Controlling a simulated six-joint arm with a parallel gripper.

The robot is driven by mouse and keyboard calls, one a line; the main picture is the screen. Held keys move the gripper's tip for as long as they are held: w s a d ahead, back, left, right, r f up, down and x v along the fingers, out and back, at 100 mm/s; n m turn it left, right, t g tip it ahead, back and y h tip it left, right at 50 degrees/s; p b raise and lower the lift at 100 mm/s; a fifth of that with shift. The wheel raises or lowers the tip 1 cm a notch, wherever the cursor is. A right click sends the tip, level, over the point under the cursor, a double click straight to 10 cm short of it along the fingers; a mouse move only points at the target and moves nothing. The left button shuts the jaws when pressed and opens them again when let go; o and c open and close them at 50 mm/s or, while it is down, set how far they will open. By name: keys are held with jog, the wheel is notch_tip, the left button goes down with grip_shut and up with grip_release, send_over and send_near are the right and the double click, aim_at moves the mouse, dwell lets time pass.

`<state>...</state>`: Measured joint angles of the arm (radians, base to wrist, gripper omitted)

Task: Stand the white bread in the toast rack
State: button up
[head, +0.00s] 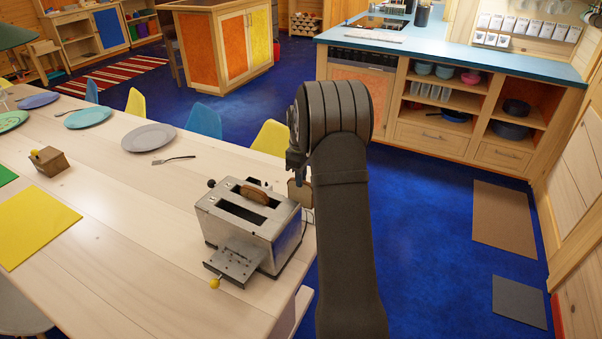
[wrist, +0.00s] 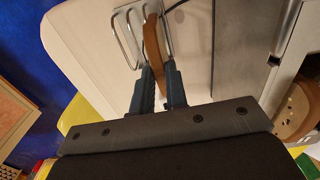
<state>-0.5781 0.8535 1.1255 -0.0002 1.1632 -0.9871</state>
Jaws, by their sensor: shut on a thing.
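My gripper (wrist: 157,72) is shut on a tan slice of bread (wrist: 153,42), seen nearly edge-on in the wrist view. The slice stands upright among the wire loops of the toast rack (wrist: 121,30), at the rack's right side in that view. I cannot tell whether it rests on the rack's base. In the head view the slice (head: 298,193) shows partly beside the toaster, behind my arm, and the rack is not clearly visible there. A browner slice (head: 254,194) sits in a slot of the metal toaster (head: 275,242); it also shows in the wrist view (wrist: 291,112).
The toaster stands close to the rack, on the table's (head: 120,250) right edge.

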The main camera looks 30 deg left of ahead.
jog(key=shift+f, duration=2.05)
jog(key=o, duration=0.8)
jog(key=shift+c, duration=0.2)
notch_tip(320, 180, up, 17)
jog(key=shift+r, duration=0.2)
notch_tip(320, 180, down, 17)
jog(key=shift+r, duration=0.2)
